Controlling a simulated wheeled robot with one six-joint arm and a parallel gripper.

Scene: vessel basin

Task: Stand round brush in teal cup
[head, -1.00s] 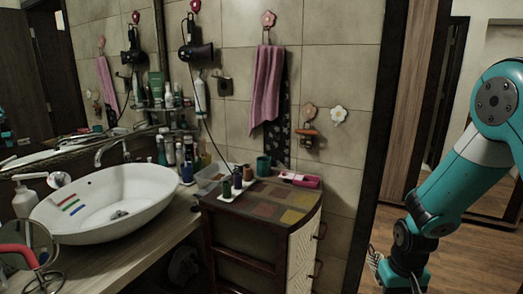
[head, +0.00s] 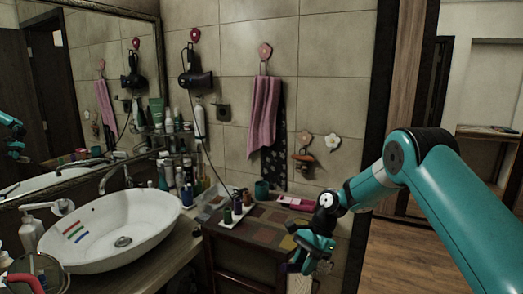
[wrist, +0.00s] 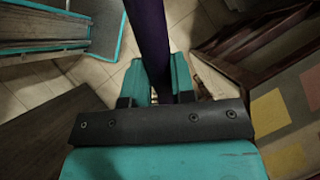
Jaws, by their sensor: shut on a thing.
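The teal cup (head: 262,190) stands upright on the patterned cabinet top, near the tiled wall, in the head view. My gripper (head: 312,262) is at the cabinet's front right corner, to the right of the cup and nearer to me. In the wrist view my gripper (wrist: 163,92) is shut on a dark purple rod, which looks like the handle of the round brush (wrist: 149,40). The rod runs up out of the frame, so its far end is hidden. The brush cannot be made out clearly in the head view.
The cabinet top (head: 262,220) is bare in front. The basin (head: 110,230) is far left; a pink towel (head: 263,115) hangs above the cup.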

